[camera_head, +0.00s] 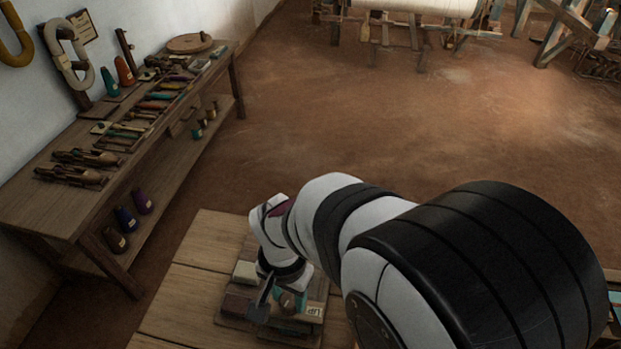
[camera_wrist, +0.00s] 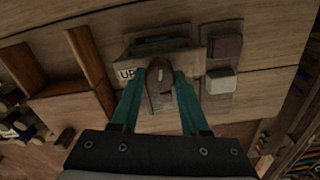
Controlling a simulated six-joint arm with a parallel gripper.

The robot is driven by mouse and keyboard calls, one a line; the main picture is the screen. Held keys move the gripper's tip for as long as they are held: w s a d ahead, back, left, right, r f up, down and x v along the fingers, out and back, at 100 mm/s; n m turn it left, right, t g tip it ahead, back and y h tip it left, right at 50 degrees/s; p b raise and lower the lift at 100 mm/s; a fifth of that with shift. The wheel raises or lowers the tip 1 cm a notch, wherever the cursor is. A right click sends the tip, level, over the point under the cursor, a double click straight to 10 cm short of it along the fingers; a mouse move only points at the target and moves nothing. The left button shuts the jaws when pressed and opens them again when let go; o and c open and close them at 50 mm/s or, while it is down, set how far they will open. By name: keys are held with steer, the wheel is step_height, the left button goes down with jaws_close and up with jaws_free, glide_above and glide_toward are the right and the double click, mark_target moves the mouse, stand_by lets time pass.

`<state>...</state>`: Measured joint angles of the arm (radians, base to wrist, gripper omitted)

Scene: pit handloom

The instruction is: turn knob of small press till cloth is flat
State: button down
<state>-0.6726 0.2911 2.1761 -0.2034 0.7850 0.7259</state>
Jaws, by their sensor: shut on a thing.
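The small press (camera_wrist: 192,56) sits on a wooden table top, with a white "UP" label on its near side in the wrist view. Its dark rounded knob (camera_wrist: 158,67) stands between the teal fingers of my gripper (camera_wrist: 160,80), which is shut on it. In the head view my arm covers much of the press (camera_head: 300,327), and my gripper is over it. A dark slab (camera_wrist: 160,43) shows behind the knob. I cannot make out the cloth or tell whether it is flat.
A dark red block (camera_wrist: 225,47) and a whitish block (camera_wrist: 220,83) lie beside the press on a board. A long workbench (camera_head: 75,205) with shuttles, tools and cones stands along the left wall. Open earthen floor (camera_head: 330,110) lies beyond, with a loom (camera_head: 410,25) at the back.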

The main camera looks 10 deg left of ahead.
mark_target(289, 300)
steer(key=shift+m, duration=1.6)
steer(key=shift+c, duration=2)
jaws_free()
step_height(289, 300, up, 16)
steer(key=shift+f, duration=0.1)
steer(key=s+d+f+y, duration=0.1)
steer(key=s+d+f, duration=0.1)
steer(key=s+d, duration=0.4)
steer(key=s+d+f, duration=0.3)
steer(key=s+d, duration=0.2)
steer(key=d, duration=0.5)
steer(key=shift+s+f+y, duration=0.2)
steer(key=shift+s+y, duration=0.15)
steer(key=shift+y, duration=0.05)
